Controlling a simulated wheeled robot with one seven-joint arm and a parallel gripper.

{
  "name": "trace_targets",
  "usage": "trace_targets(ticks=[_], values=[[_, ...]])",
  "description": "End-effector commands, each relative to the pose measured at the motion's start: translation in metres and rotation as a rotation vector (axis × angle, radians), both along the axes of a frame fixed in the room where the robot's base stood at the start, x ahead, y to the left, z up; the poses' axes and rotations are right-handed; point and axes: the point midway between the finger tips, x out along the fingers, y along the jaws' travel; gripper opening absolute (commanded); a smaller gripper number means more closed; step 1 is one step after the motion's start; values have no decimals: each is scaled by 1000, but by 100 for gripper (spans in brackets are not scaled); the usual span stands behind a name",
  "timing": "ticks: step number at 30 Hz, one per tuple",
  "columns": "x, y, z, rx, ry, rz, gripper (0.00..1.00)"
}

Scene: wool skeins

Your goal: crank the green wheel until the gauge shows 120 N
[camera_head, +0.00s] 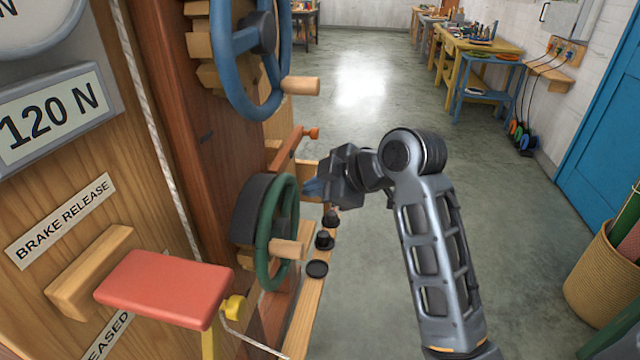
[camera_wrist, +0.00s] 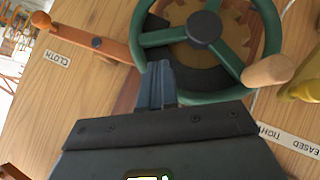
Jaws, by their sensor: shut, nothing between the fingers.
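The green wheel (camera_head: 264,232) stands upright on the wooden machine, with a wooden crank handle (camera_head: 287,249) at its lower right. In the wrist view the wheel (camera_wrist: 148,40) shows its spokes and hub, and the handle (camera_wrist: 268,70) is on the right. The gauge display (camera_head: 50,118) reads "120 N" at the far left. My gripper (camera_head: 312,187) is shut and empty, just right of the wheel in the head view. In the wrist view its fingers (camera_wrist: 157,88) are by the wheel's rim, away from the handle; I cannot tell whether they touch it.
A blue wheel (camera_head: 229,60) with its own handle is above. A red brake pad (camera_head: 166,283) juts out in front, by the "BRAKE RELEASE" label (camera_head: 61,222). A wooden lever (camera_head: 290,152) is behind the gripper. Open floor (camera_head: 350,270) lies to the right.

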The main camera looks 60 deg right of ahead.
Motion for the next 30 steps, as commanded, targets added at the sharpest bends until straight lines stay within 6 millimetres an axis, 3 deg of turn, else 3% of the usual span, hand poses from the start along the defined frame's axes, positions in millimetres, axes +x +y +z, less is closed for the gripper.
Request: trace_targets(ticks=[6,12,30], values=[[29,-3,-23,1,1,1,0],[44,-5,-34,0,0,0,0],[50,-11,-40,54,21,-1,0]])
